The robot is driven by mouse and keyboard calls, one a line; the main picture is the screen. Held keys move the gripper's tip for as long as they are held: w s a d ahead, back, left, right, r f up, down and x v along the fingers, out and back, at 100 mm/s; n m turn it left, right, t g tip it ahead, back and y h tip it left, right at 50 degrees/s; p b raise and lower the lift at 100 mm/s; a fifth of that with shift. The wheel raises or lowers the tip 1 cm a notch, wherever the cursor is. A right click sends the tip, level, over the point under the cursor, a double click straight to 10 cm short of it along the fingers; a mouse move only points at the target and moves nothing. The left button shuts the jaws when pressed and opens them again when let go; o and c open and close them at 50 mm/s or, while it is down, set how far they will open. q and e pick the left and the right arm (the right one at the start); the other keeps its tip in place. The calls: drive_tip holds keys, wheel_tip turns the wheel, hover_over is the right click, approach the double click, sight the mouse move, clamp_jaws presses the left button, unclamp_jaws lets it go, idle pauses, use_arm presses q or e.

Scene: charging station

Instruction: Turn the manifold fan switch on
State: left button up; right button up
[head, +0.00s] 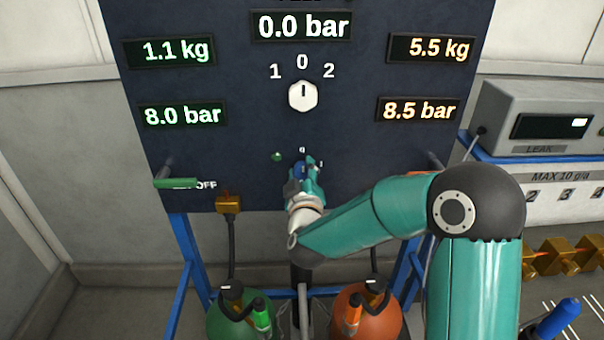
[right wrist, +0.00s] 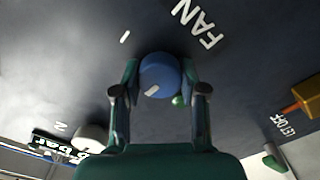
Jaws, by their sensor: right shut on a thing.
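The fan switch is a round blue knob (head: 299,169) on the dark panel, mostly hidden by my gripper in the head view. In the right wrist view the blue knob (right wrist: 160,70) sits between my fingers, beside the white word FAN. A short white pointer mark on it shows near its lower edge there. My right gripper (head: 304,168) is shut on the knob, one finger on each side, as the right wrist view shows it (right wrist: 160,82). A small green lamp (head: 277,156) is beside the knob. My left gripper is not in view.
Above is a white selector knob (head: 302,96) pointing to 0, below a display (head: 302,26) reading 0.0 bar. A green lever (head: 176,183) and a brass fitting (head: 229,204) are at lower left. Green (head: 238,318) and orange (head: 367,314) cylinders stand below the panel.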

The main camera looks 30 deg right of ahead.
drive_tip(key=shift+a+f+m+b, duration=0.1)
drive_tip(key=shift+f+m+b, duration=0.1)
drive_tip(key=shift+m+b, duration=0.3)
drive_tip(key=m+b, duration=0.7)
drive_tip(key=b, duration=0.1)
drive_tip(key=m+b, duration=0.5)
drive_tip(key=shift+m, duration=0.4)
drive_tip(key=shift+d+r+m+b, duration=0.1)
drive_tip(key=shift+m+b, duration=0.5)
drive_tip(key=shift+m, duration=0.35)
drive_tip(key=shift+d+r+m+b, duration=0.1)
drive_tip(key=shift+m+b, duration=0.5)
drive_tip(key=shift+m, duration=0.35)
drive_tip(key=o, duration=1.1)
drive_tip(key=shift+o, duration=0.2)
drive_tip(key=v, duration=1.2)
